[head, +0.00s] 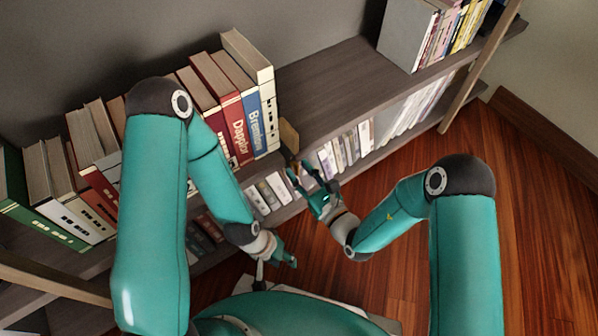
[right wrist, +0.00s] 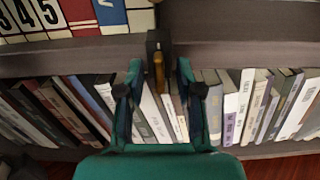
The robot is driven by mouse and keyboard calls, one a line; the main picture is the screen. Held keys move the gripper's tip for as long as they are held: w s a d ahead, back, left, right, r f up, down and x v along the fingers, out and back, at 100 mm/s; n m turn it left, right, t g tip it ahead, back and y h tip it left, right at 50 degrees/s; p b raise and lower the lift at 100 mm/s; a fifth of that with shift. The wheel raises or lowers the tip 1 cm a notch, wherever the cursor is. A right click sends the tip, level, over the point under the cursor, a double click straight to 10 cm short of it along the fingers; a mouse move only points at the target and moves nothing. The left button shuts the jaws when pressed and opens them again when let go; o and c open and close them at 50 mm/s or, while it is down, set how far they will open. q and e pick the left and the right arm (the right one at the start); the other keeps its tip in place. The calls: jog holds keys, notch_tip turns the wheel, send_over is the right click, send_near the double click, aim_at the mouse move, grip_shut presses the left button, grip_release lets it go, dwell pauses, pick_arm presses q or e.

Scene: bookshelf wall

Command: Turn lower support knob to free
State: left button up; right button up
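In the right wrist view a small orange-brown knob (right wrist: 159,72) sits on a dark block (right wrist: 153,41) at the shelf's front edge. My right gripper (right wrist: 159,66) is open, with one finger on each side of the knob and visible gaps between. In the head view my right gripper (head: 312,186) is at the shelf front, below a small tan wooden plate (head: 289,136); the knob is hard to make out there. My left gripper (head: 278,262) hangs low in front of the shelf, away from the knob; its finger opening is unclear.
Upright books (head: 236,120) fill the left of the upper shelf (head: 320,85), whose middle is bare. A grey box (head: 406,35) and more books stand at its right. Books (right wrist: 235,100) line the lower shelf behind my right fingers. The wooden floor (head: 540,210) is clear at right.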

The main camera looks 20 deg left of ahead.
jog(key=shift+w+a, duration=0.15)
jog(key=shift+a, duration=0.05)
grip_shut()
